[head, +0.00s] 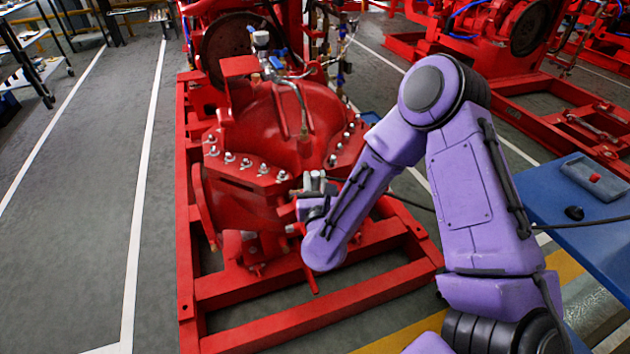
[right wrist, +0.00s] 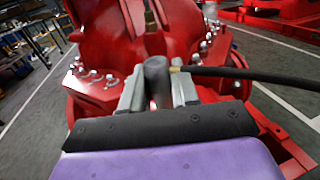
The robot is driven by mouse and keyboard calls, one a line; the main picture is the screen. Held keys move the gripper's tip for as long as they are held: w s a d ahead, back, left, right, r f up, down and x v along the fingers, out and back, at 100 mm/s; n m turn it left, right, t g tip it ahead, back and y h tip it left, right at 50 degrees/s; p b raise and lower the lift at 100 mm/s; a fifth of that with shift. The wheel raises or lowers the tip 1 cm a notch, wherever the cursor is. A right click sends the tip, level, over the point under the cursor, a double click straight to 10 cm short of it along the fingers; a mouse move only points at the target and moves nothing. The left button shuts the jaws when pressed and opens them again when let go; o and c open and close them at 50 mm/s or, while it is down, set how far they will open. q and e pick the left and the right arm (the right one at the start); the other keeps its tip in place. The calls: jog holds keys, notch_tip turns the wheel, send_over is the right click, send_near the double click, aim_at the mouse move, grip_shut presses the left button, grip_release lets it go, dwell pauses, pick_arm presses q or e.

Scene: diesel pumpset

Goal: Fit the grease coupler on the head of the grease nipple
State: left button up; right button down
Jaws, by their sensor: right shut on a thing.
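My right gripper (head: 313,186) is in front of the red pump casing (head: 262,130), at its lower right side. In the right wrist view its two grey fingers (right wrist: 158,92) are shut on the grease coupler (right wrist: 156,72), a grey cylinder standing upright between them. A brass fitting joins the coupler to a black hose on its right. I cannot make out the grease nipple in either view; the coupler and fingers cover part of the casing. I cannot tell whether the coupler touches the casing. My left gripper is not in view.
The black hose (right wrist: 225,72) runs right from the coupler. Bolts stud the casing flange. The pump sits on a red base frame (head: 300,305). A blue table (head: 565,212) with a grey tray (head: 597,178) stands at the right.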

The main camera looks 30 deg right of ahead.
jog(key=shift+f+b, duration=0.85)
jog(key=shift+f, duration=0.05)
jog(key=c, duration=0.8)
grip_release()
jog(key=v, duration=1)
jog(key=shift+s+a+r, duration=0.1)
jog(key=shift+s, duration=0.2)
